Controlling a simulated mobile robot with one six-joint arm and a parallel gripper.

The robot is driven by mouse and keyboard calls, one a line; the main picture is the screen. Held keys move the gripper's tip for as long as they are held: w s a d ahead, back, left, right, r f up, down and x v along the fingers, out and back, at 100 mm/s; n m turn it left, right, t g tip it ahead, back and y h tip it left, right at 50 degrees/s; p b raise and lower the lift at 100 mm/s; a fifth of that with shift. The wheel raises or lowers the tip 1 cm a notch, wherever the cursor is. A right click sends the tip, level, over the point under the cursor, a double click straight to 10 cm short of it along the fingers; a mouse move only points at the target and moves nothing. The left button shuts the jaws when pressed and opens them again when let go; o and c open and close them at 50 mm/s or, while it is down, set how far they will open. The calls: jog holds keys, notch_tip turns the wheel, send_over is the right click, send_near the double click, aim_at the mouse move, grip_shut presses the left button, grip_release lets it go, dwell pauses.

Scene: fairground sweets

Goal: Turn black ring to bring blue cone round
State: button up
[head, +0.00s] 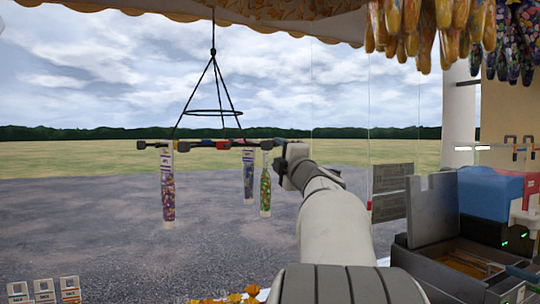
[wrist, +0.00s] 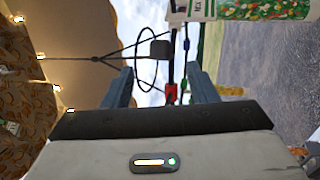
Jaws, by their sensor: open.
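The black ring (head: 208,144) hangs level from cords below a smaller hoop, with dark blocks and a red and a blue clip around it. Three slim cones hang from it: a purple one (head: 168,197) at left, a bluish one with a pale top (head: 248,177), and a green one (head: 265,192) at right. My gripper (head: 284,163) is at the ring's right end, close to the green cone. In the wrist view my gripper (wrist: 160,68) is open, with part of the black ring and a red clip (wrist: 171,93) showing between the fingers. Contact is unclear.
A cone with green and red sweets (wrist: 262,8) hangs close by in the wrist view. More sweet cones (head: 455,28) hang from the awning at upper right. A grey open box (head: 435,212) and blue case (head: 488,192) stand at right. Open air lies left of the ring.

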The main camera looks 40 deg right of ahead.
aim_at(269, 147)
jog(key=p+x, duration=0.3)
jog(key=x, duration=0.5)
jog(key=shift+w, duration=0.25)
